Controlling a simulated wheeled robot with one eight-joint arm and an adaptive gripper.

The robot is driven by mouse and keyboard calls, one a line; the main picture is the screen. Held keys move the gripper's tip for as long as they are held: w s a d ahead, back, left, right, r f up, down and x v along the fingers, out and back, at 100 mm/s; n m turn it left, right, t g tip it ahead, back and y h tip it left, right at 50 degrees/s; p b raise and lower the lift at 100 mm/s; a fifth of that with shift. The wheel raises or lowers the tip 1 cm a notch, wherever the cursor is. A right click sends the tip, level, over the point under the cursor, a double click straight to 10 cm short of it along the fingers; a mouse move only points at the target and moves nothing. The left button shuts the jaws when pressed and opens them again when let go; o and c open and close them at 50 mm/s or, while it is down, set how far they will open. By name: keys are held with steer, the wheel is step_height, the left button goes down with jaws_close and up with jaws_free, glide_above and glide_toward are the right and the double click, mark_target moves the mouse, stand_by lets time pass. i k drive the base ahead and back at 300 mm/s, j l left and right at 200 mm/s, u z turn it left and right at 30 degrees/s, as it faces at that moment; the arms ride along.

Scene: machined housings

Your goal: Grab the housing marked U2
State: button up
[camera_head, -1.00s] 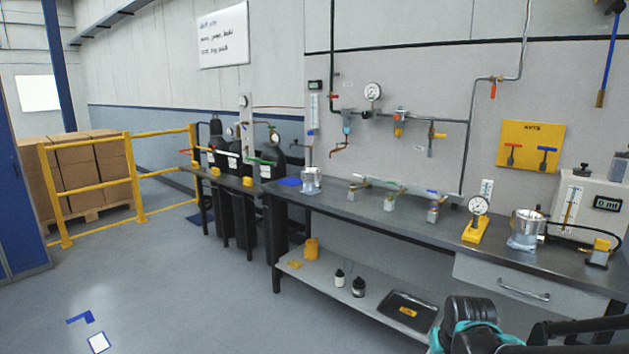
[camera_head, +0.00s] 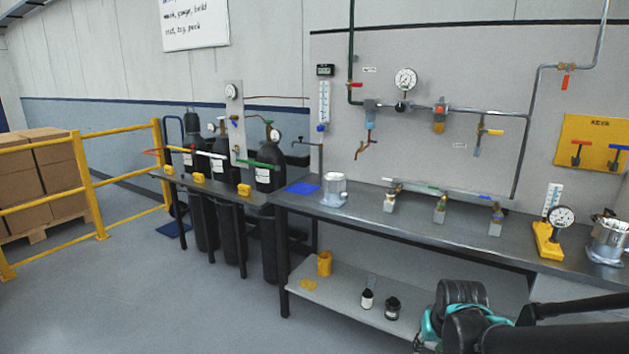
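Two silver metal housings stand on the workbench. One housing (camera_head: 334,190) is near the bench's left end, beside a flat blue pad. I cannot read a U2 mark on either. Part of my black and teal arm shows at the bottom right, in front of the bench and well apart from both housings. My gripper's fingers cannot be made out.
The workbench (camera_head: 410,236) has a lower shelf (camera_head: 345,302) with a yellow cup and dark bottles. Several small valve blocks (camera_head: 440,211) stand on the bench top. Black gas cylinders (camera_head: 268,235) and a yellow railing (camera_head: 95,200) are at left. The grey floor in front is clear.

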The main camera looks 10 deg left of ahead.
mark_target(333, 185)
steer(key=i+j, duration=0.15)
steer(key=j, duration=0.25)
steer(key=i+j+z, duration=0.1)
steer(key=j, duration=0.3)
steer(key=i+j, duration=0.2)
steer(key=j, duration=0.2)
steer(key=i+j+z, duration=0.1)
steer(key=j, duration=0.3)
steer(key=i+j, duration=0.15)
steer(key=j, duration=0.25)
steer(key=i, duration=0.65)
